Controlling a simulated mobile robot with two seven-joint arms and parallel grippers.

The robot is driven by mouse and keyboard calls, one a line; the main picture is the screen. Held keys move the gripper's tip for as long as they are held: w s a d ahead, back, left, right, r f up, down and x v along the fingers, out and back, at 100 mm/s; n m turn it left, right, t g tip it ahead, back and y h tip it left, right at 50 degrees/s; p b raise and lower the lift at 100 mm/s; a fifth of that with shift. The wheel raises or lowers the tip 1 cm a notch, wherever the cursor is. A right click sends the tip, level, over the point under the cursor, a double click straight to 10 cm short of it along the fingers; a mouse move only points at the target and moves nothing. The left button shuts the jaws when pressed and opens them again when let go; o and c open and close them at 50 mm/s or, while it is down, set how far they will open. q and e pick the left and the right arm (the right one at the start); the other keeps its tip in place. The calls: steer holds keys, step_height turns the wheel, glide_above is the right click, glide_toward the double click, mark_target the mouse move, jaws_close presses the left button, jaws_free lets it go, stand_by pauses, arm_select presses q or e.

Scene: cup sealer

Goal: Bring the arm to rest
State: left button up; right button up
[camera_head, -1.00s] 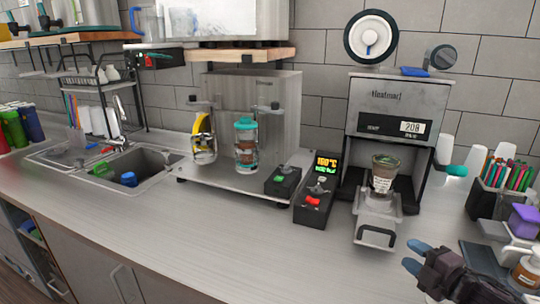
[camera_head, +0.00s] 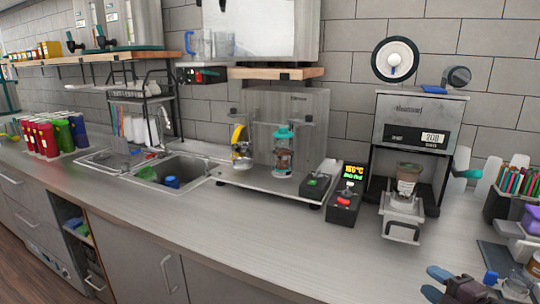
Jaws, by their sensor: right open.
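My right gripper (camera_head: 434,283) is at the lower right, low in the picture near the counter's front edge. Its blue-tipped fingers are apart, with nothing between them. The cup sealer (camera_head: 423,110) stands against the wall behind it. A clear cup (camera_head: 408,178) with brown contents and a label sits upright in the sealer's pulled-out tray (camera_head: 402,231). The gripper is apart from the cup and the tray. My left gripper is out of the picture.
A sink (camera_head: 172,170) and coloured cups (camera_head: 60,135) lie farther left. A pen holder (camera_head: 503,200) is at the right. The front counter strip (camera_head: 250,225) is clear.

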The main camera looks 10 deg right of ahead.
steer(key=s+a+f+m+g+h, duration=0.6)
steer(key=s+f+m, duration=0.4)
steer(key=s+m, duration=0.15)
steer(key=s+a+f+m+g+y, duration=0.1)
steer(key=s+a+m+g, duration=0.25)
steer(key=s, duration=0.35)
steer(key=s+a+f+m+g, duration=0.1)
steer(key=s+a+m+g, duration=0.25)
steer(key=s, duration=0.35)
steer(key=w+f+t, duration=0.8)
steer(key=f, duration=0.2)
steer(key=shift+d+f+t+y, duration=0.15)
steer(key=shift+f+t+y, duration=0.15)
steer(key=shift+y, duration=0.1)
steer(key=shift+w+r+n, duration=0.1)
steer(key=shift+n, duration=0.15)
stand_by(0.9)
